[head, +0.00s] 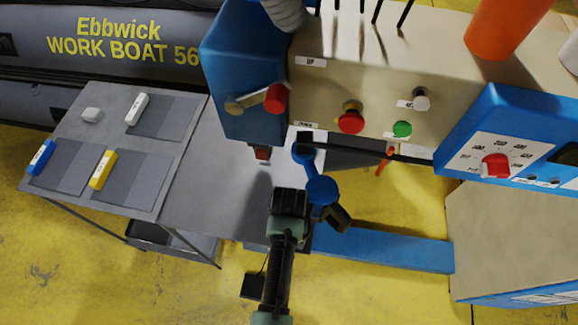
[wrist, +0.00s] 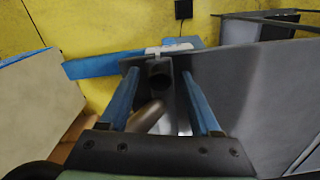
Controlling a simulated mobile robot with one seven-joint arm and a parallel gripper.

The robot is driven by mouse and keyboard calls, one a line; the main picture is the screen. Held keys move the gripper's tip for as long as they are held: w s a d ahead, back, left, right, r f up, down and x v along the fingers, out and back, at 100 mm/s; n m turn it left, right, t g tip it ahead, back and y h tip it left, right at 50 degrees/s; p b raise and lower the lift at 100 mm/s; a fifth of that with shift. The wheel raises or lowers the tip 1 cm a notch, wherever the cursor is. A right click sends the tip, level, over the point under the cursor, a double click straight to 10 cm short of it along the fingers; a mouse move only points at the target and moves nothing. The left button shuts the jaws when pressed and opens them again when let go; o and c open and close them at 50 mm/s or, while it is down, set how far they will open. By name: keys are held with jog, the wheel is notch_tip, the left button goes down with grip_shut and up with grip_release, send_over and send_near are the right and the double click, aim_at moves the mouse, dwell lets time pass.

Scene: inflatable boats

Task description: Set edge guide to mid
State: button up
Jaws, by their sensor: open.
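The edge guide is not clearly identifiable. In the wrist view, a dark round-ended part (wrist: 160,75) shows between my gripper's blue fingers, with a pale plate (wrist: 170,49) beyond it at the grey table's edge. I cannot tell whether these belong to the guide. My gripper (wrist: 160,82) is open, with its fingers apart on either side of the dark part. A brownish-grey cylinder (wrist: 148,116) also shows between the fingers; contact is unclear. In the head view, my gripper (head: 288,202) is over the grey table's right side, below the machine head; its fingertips are hard to make out.
A red dial (head: 495,166) is at right. Small blocks, including a yellow one (head: 102,170), lie on the left table. A blue beam (head: 390,248) runs low.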

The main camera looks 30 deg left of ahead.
grip_shut()
dwell(1.4)
